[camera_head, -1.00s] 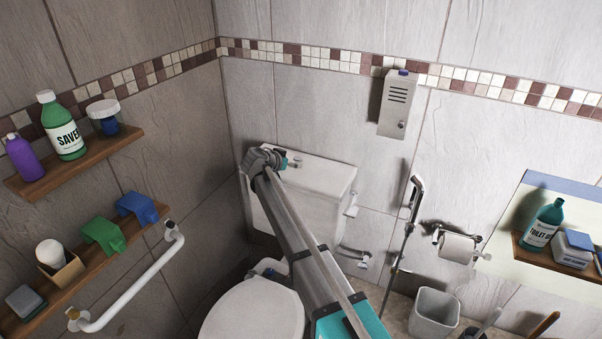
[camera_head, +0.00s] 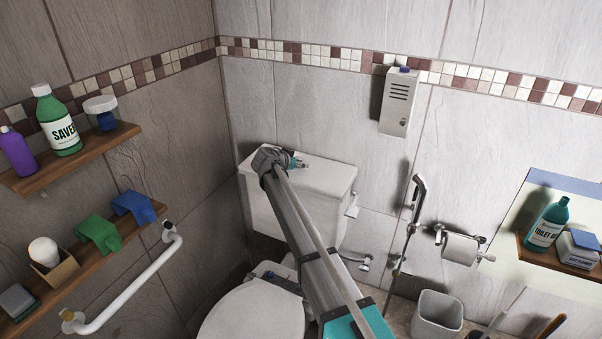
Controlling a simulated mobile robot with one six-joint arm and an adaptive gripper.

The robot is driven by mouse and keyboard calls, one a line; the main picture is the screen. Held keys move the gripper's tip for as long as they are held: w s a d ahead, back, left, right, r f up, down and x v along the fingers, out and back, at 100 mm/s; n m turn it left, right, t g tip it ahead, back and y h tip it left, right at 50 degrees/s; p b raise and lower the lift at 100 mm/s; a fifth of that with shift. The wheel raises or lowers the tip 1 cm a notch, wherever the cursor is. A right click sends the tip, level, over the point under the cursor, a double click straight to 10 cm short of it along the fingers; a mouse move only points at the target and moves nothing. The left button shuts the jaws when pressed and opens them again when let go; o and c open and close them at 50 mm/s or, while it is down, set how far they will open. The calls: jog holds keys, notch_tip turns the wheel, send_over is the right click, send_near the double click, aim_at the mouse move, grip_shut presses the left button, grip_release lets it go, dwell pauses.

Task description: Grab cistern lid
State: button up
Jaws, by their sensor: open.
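The white cistern lid (camera_head: 325,173) lies on top of the cistern (camera_head: 322,215) against the back wall, above the toilet. My arm reaches up from the bottom of the view across the cistern's front. My gripper (camera_head: 299,163) is at its end, over the left part of the lid. The jaws are open, small in the picture and partly hidden by my wrist. I cannot tell whether they touch the lid. The lid's left front part is hidden behind my wrist.
The closed toilet seat (camera_head: 255,315) is below. A grab rail (camera_head: 130,285) and shelves with bottles line the left wall. A grey dispenser (camera_head: 398,100), hose sprayer (camera_head: 412,215), paper roll (camera_head: 460,248) and bin (camera_head: 437,312) are to the right.

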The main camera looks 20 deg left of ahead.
dwell(0.5)
grip_shut()
